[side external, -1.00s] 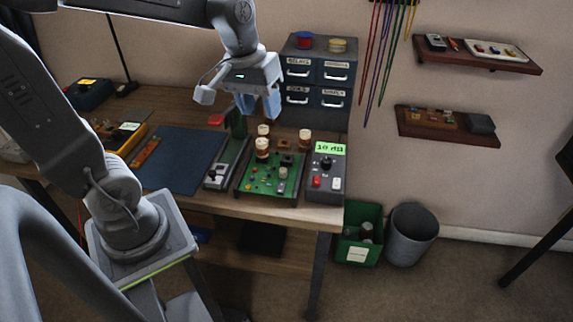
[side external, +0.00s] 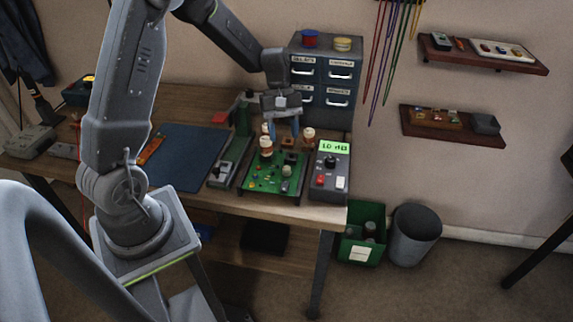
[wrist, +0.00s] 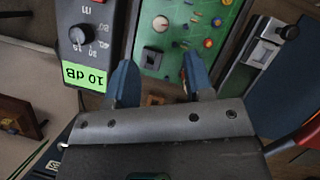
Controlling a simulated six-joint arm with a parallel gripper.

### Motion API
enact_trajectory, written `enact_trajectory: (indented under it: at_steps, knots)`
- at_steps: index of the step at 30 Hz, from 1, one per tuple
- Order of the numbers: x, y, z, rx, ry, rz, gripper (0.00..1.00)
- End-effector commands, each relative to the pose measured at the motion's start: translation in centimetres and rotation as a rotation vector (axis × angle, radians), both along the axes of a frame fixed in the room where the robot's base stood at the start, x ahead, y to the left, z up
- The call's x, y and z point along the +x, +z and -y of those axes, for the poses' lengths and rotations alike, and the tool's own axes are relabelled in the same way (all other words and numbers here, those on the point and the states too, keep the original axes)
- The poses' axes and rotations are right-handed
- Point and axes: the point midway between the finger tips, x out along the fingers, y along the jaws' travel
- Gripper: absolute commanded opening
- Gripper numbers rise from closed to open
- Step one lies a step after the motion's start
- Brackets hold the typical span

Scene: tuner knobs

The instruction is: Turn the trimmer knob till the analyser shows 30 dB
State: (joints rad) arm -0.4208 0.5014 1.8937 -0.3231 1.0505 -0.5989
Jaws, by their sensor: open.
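My gripper (side external: 283,136) is open and empty above the back of the green circuit board (side external: 258,182). The analyser (side external: 322,184) is a grey box beside the board. Its green screen (side external: 334,147) reads 10 dB, and shows upside down in the wrist view (wrist: 84,76).
Cream-and-brown cylinders (side external: 265,147) stand near the gripper, one more by the analyser (side external: 308,136). A small brown block (wrist: 153,99) lies behind the board. A dark drawer cabinet (side external: 322,85) rises behind.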

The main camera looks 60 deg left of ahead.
Motion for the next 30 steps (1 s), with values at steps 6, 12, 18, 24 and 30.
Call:
enact_trajectory:
  at_steps: [6, 12, 18, 24, 30]
  knots:
    - [-0.7, -4.4, 1.8, -0.001, -0.003, -0.005, 0.48]
    - [-1.1, -7.2, 2.9, 0.000, -0.003, -0.002, 0.48]
    - [-1.3, -8.4, 3.3, 0.001, -0.003, -0.001, 0.48]
    - [-1.3, -8.6, 3.4, 0.002, -0.002, 0.001, 0.48]
    - [-1.3, -8.5, 3.4, 0.002, -0.002, 0.001, 0.38]
